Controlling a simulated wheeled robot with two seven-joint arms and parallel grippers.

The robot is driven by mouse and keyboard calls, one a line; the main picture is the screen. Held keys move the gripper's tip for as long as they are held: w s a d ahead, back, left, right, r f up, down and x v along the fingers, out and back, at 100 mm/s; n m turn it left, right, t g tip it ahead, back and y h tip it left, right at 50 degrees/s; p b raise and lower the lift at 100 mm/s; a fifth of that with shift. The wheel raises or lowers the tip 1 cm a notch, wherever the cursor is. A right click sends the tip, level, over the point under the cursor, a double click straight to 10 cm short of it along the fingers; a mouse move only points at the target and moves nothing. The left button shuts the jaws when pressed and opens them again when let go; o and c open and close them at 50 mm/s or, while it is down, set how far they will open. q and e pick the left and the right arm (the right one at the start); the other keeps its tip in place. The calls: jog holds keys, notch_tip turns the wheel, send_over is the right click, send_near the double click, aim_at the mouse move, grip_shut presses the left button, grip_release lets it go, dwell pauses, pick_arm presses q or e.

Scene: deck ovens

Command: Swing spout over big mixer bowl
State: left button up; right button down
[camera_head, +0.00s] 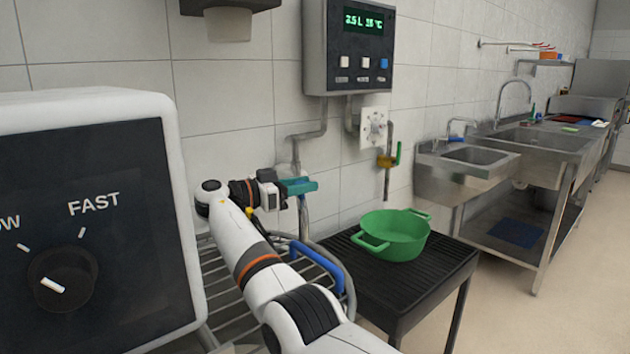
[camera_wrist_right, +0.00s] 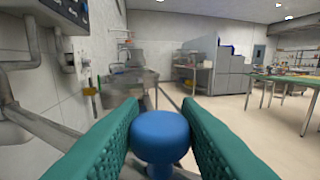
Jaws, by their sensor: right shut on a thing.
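My right gripper (camera_head: 298,186), with teal fingers, is up near the tiled wall beneath the water meter. In the right wrist view its fingers (camera_wrist_right: 160,125) close around a round blue knob (camera_wrist_right: 160,136). A grey pipe (camera_head: 304,218) runs down just below the fingers in the head view; another grey pipe (camera_wrist_right: 48,128) slants past on the left in the wrist view. The mixer (camera_head: 90,110), a white housing with a dark panel and speed dial, fills the left. Its wire guard (camera_head: 225,298) has a blue grip (camera_head: 318,264). The bowl is not clearly visible behind my arm. My left gripper is out of view.
The water meter (camera_head: 348,75) with a green display hangs on the wall. A green pot (camera_head: 400,240) sits on a black table (camera_head: 425,285) right of my arm. A valve with a green handle (camera_head: 398,153) is above it. Steel sinks (camera_head: 470,170) stand farther right; the floor there is clear.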

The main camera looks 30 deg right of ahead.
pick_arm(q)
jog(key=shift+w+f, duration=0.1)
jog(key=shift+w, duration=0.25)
pick_arm(e)
jog(key=shift+w+a, duration=0.1)
jog(key=shift+a, duration=0.1)
jog(key=c, duration=1.1)
grip_release()
jog(key=shift+r, duration=0.4)
notch_tip(320, 180, up, 3)
jog(key=shift+f, duration=0.1)
notch_tip(320, 180, up, 6)
jog(key=shift+f+p, duration=0.15)
jog(key=shift+p, duration=0.75)
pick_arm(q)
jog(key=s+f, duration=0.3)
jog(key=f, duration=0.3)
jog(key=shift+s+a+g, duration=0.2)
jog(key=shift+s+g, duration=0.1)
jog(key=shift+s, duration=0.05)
pick_arm(e)
jog(key=shift+r, duration=0.35)
